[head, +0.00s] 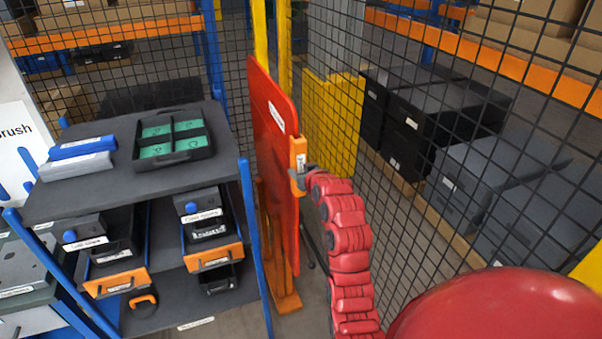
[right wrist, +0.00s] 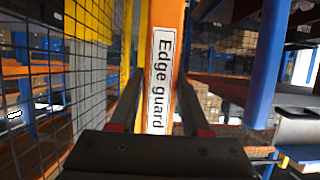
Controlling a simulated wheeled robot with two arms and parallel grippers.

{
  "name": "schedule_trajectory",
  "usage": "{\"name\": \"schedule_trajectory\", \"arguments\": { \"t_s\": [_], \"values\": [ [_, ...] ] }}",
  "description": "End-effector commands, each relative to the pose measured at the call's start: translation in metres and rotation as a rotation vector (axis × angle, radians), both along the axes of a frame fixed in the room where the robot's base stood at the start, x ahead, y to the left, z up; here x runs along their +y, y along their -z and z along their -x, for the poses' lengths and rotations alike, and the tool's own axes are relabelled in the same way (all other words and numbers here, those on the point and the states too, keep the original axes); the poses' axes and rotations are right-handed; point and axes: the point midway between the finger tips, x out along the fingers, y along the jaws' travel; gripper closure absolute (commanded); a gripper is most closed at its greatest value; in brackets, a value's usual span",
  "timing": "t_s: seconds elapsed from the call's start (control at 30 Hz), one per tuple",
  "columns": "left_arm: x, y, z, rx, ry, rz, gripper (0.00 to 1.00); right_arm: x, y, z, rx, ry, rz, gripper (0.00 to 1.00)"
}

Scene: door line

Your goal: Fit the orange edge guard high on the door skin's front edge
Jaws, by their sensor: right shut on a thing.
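The red door skin (head: 271,125) stands upright on an orange stand, its edge facing my right arm. The orange edge guard (head: 298,148) is upright at the upper part of that edge. My right gripper (head: 300,180) is shut on the guard near its lower end. In the right wrist view, the guard (right wrist: 161,35) stands between the two fingers of my right gripper (right wrist: 158,100), its "Edge guard" label facing the camera. I cannot tell whether the guard is seated on the edge or only beside it. My left gripper is out of view.
A dark shelf rack (head: 100,190) with a green-lined tray (head: 172,139) and small bins stands left of the door. Black mesh fencing (head: 400,200) runs close along the right, with dark crates behind it. Yellow posts (head: 285,50) rise behind the door.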

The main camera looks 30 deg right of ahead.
Motion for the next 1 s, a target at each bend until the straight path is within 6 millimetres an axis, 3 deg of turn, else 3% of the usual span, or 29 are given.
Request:
{"name": "schedule_trajectory", "arguments": {
  "t_s": [1.0],
  "values": [
    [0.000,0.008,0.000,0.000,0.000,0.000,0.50,-0.003,0.000,-0.012,0.001,0.000,-0.001,1.00]
  ]
}}
